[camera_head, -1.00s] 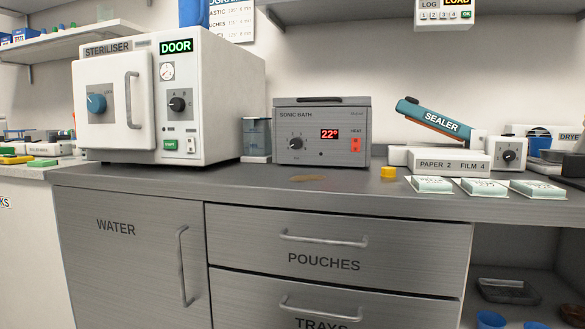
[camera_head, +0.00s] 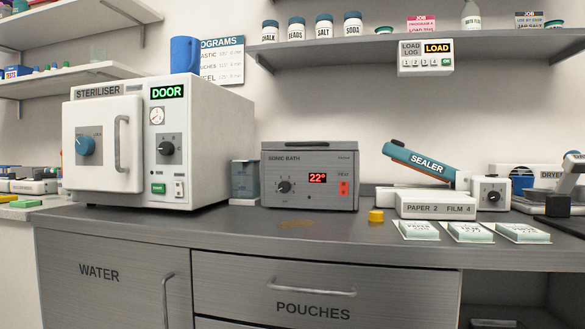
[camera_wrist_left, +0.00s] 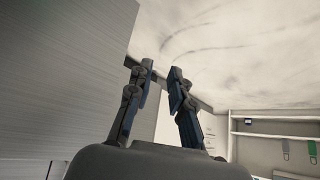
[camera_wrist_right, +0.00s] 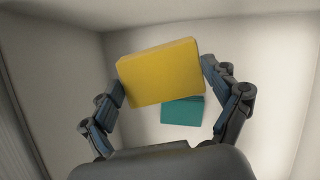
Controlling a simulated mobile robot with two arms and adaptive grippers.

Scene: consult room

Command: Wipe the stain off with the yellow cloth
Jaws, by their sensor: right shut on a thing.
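The stain (camera_head: 297,223) is a brownish smear on the dark counter, in front of the sonic bath. The yellow cloth (camera_wrist_right: 160,73) is a thick folded block in the right wrist view. My right gripper (camera_wrist_right: 162,85) is shut on it, with one finger at each side. A teal thing (camera_wrist_right: 182,111) lies behind the cloth, partly hidden by it. My left gripper (camera_wrist_left: 158,75) is empty, its fingers apart. I cannot make out either gripper clearly in the head view.
The steriliser (camera_head: 150,150) stands left on the counter (camera_head: 230,228), the sonic bath (camera_head: 310,175) behind the stain. A small yellow object (camera_head: 376,216) sits right of the stain, near the sealer (camera_head: 425,165) and several pale pouches (camera_head: 470,232). Pale walls (camera_wrist_right: 60,60) surround my right gripper.

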